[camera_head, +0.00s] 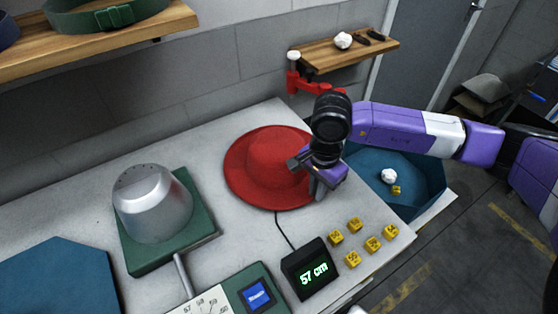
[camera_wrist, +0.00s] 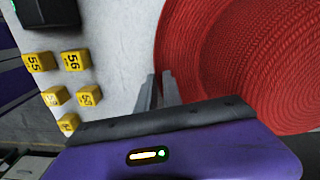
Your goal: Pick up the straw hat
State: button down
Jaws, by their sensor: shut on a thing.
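The straw hat (camera_head: 262,160) is red, with a round crown and a wide brim. It sits crown up on the pale worktop in the head view. In the wrist view its woven brim (camera_wrist: 240,55) fills the upper right. My gripper (camera_head: 312,184) is at the right side of the hat. In the wrist view my gripper's fingers (camera_wrist: 159,92) are close together at the brim's edge and shut on it. Part of the hat's right side is hidden behind my gripper. I cannot tell whether the brim is lifted off the worktop.
A blue tray (camera_head: 428,190) is on the right, and wooden shelves (camera_head: 345,53) hang on the wall.

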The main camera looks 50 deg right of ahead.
jog(key=shift+r, duration=0.15)
notch_tip(320, 180, up, 20)
jog(key=b, duration=0.2)
jog(key=shift+b, duration=0.3)
jog(key=c, duration=2.1)
grip_release()
jog(key=shift+d, duration=0.1)
grip_shut()
